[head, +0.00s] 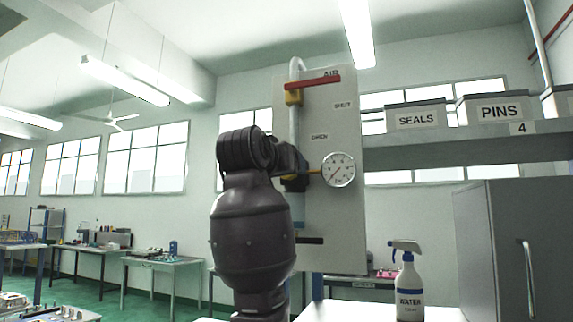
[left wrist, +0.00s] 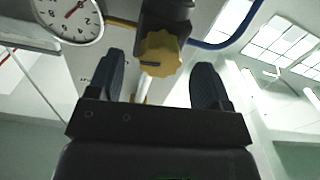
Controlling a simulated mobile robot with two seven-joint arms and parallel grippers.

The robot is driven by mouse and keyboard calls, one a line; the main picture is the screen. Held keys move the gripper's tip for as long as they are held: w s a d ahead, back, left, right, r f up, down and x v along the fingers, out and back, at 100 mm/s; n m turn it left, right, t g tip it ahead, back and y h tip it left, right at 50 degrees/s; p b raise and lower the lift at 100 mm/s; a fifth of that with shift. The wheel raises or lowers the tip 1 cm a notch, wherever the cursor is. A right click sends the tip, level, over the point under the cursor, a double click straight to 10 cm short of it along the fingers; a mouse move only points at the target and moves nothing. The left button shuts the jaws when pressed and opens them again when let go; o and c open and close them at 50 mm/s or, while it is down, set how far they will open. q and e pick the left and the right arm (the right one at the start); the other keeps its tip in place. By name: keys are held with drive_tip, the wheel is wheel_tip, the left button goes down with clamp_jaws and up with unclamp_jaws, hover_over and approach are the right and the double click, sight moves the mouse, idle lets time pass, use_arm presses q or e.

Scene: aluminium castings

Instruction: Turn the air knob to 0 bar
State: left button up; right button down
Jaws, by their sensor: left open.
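The yellow, lobed air knob (left wrist: 160,54) shows in the left wrist view under a dark regulator body (left wrist: 166,14). My left gripper (left wrist: 160,68) is open, with one finger on each side of the knob and visible gaps to both. Whether the fingertips reach its depth is hard to tell. The round white gauge (head: 338,169) with a red needle sits right of the regulator on the air panel (head: 345,225); it also shows in the left wrist view (left wrist: 69,14). Its exact reading is too small to tell. My left arm hides the knob in the head view. My right gripper is not in view.
A red lever (head: 312,83) sits on the pipe near the panel's top. A water spray bottle (head: 409,285) and grey cabinet (head: 500,250) stand right of the panel. A shelf (head: 450,150) holds boxes labelled SEALS (head: 416,119) and PINS (head: 499,112). Workbenches stand at left.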

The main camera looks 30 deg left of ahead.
use_arm(q)
drive_tip(key=shift+p+x, duration=0.3)
drive_tip(key=shift+x, duration=0.9)
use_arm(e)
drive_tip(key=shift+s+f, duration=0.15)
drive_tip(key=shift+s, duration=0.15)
use_arm(q)
drive_tip(key=c, duration=0.9)
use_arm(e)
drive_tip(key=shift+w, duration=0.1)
